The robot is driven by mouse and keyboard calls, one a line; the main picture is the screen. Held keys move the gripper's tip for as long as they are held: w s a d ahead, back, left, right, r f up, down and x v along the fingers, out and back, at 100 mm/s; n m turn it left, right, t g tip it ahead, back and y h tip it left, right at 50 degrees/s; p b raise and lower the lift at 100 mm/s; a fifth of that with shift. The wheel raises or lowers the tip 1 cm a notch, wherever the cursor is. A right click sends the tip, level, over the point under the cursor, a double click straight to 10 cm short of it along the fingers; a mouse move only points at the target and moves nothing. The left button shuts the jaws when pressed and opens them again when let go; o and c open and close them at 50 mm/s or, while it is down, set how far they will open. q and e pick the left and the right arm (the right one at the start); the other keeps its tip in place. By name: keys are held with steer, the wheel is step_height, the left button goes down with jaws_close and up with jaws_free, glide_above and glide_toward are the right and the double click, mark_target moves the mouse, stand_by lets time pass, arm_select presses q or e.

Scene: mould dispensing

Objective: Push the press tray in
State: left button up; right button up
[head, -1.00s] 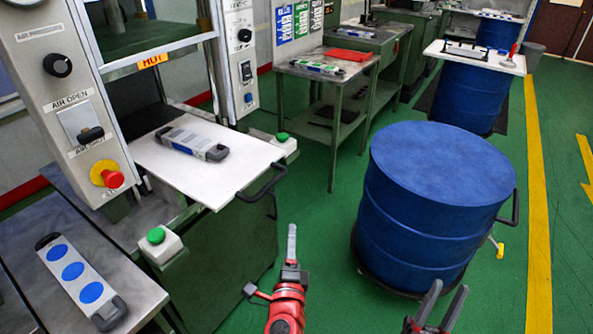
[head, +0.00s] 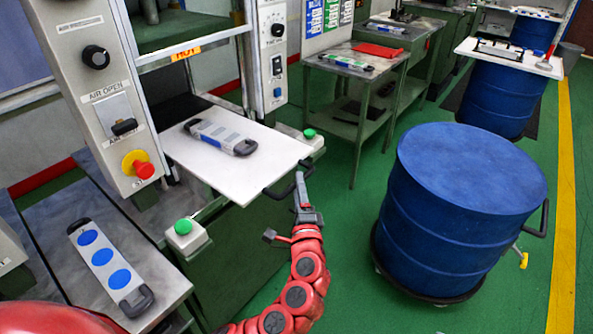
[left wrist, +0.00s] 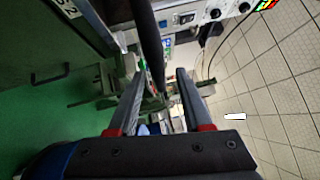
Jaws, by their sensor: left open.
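The press tray (head: 225,175) is a white plate sticking out of the press, with a black bar handle (head: 270,193) at its front edge. A grey mould with black ends (head: 217,137) lies on it. My left gripper (head: 301,186) is at the right end of the handle, seen edge-on in the head view. In the left wrist view its two fingers (left wrist: 159,82) are apart, and a dark bar (left wrist: 149,40), which looks like the handle, runs between them. I cannot tell whether they touch. My right gripper is out of view.
Green buttons (head: 183,226) on boxes flank the tray. A second mould with blue discs (head: 105,262) lies on the left table (head: 65,275). A blue drum (head: 460,215) stands to the right. Green floor is open between drum and press.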

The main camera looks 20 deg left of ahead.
arm_select(q)
steer(key=x, duration=0.5)
steer(key=shift+w, duration=0.1)
steer(key=c, duration=0.7)
jaws_close()
